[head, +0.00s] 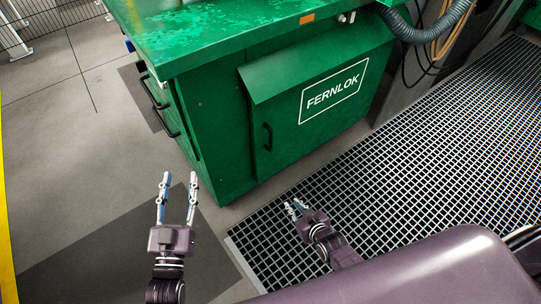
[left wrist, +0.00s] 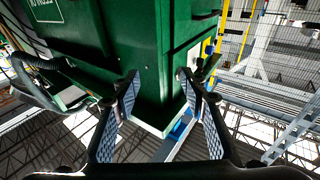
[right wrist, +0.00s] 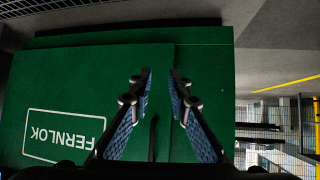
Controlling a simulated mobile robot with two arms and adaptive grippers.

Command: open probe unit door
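The green cabinet (head: 215,125) has a front door (head: 315,105) marked FERNLOK, which looks shut. A black upright handle (head: 267,137) is near the door's left edge. In the right wrist view the door (right wrist: 90,85) appears upside down, with the dark handle (right wrist: 153,138) seen between my right gripper's fingers, apart from them. My right gripper (head: 296,207) is open and empty, low in front of the door. My left gripper (head: 164,185) is open and empty, left of the cabinet's near corner. In the left wrist view my left gripper (left wrist: 160,82) points toward the cabinet's corner.
Black bar handles (head: 158,105) stick out from the cabinet's left side. A metal grating (head: 400,165) covers the floor in front and to the right. A grey corrugated hose (head: 432,28) hangs at the upper right. Bare floor (head: 60,150) lies open at the left.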

